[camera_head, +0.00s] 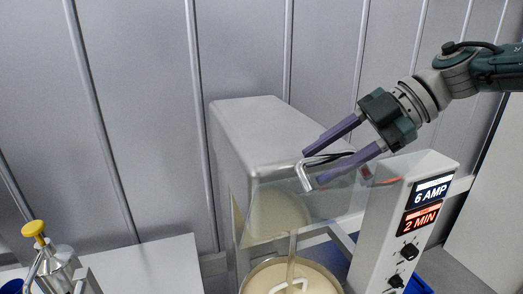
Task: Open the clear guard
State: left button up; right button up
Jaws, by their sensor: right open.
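The clear guard (338,203) is a transparent panel on the front of a grey mixer-like machine (262,135), in front of its pale head and above a bowl (262,274). A bent metal handle (305,177) sits at the guard's upper edge. My right gripper (312,167) comes in from the upper right with its two purple fingers apart, pointing down-left at the handle. The handle appears between or just in front of the fingertips; I cannot tell whether they touch. The lower finger partly overlaps the guard. My left gripper is not in view.
A control box (400,225) with "6 AMP" and "2 MIN" labels and black knobs stands right of the guard, close below my right gripper. A metal pump can (58,268) with a yellow top stands at the lower left by a white surface (150,265). A grey panelled wall is behind.

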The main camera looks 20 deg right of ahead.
jog(key=shift+d, duration=0.1)
jog(key=b+v, duration=0.4)
jog(key=v, duration=0.6)
jog(key=shift+b, duration=0.35)
